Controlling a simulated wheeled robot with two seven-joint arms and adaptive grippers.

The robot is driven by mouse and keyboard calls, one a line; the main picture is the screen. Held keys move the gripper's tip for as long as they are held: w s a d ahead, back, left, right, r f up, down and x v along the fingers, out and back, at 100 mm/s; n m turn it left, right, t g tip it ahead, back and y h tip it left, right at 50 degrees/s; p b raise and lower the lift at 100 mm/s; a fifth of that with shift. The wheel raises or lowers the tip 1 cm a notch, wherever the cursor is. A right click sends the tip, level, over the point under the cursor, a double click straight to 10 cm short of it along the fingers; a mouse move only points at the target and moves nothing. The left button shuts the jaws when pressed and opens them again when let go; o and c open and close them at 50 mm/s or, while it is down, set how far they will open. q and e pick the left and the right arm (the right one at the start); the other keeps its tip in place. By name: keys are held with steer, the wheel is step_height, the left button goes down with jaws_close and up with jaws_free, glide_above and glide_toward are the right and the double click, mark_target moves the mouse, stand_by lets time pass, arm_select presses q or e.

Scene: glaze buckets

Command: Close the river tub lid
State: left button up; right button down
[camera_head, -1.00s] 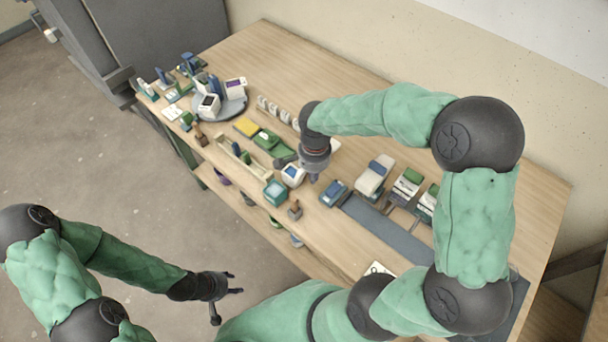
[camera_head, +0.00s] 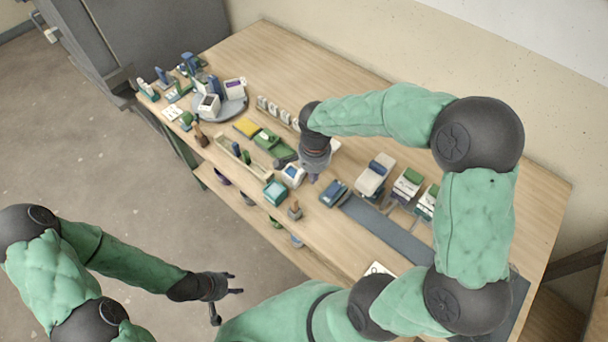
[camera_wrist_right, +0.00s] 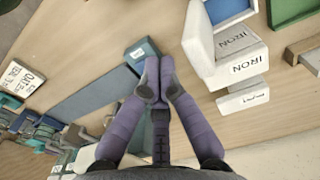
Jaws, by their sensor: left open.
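My right gripper (camera_wrist_right: 153,78) has its fingertips pressed together with nothing visible between them. In the head view it points down at the table (camera_head: 315,178). Just beyond the fingertips is a blue-teal tub (camera_wrist_right: 141,53) with a small label too small to read; it also shows in the head view (camera_head: 333,193). Beside the fingers is a white tub lettered IRON (camera_wrist_right: 240,58), with a blue inside or panel; it also shows in the head view (camera_head: 292,176). I cannot read which tub is river. My left gripper (camera_head: 233,284) is open and empty, off the table's front.
A teal tub (camera_head: 275,193) stands near the table's front edge. A grey-blue strip (camera_head: 385,229) runs right from the blue-teal tub. White and green boxes (camera_head: 405,186) stand behind it. A round grey stand (camera_head: 231,108) holds items at the left. Bare wood lies at the back.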

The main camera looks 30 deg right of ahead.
steer(key=shift+w+a+f+b, duration=0.2)
steer(key=shift+w+a, duration=0.1)
steer(key=shift+w, duration=0.45)
steer(key=shift+w+a+f+b, duration=0.15)
steer(key=shift+w+a, duration=0.15)
steer(key=shift+w, duration=0.45)
steer(key=shift+w+a+f+b, duration=0.1)
steer(key=shift+w+a+f, duration=0.15)
steer(key=shift+w, duration=0.5)
steer(key=shift+r, duration=0.15)
steer(key=shift+s+d+r+p, duration=0.1)
steer(key=shift+s+r+p, duration=0.05)
steer(key=shift+r+p, duration=0.85)
steer(key=shift+s+r+p, duration=0.2)
steer(key=shift+r+p, duration=0.45)
steer(key=shift+r, duration=0.7)
steer(key=shift+s+d+r+p, duration=0.1)
steer(key=shift+s+r+p, duration=0.05)
steer(key=shift+r+p, duration=0.85)
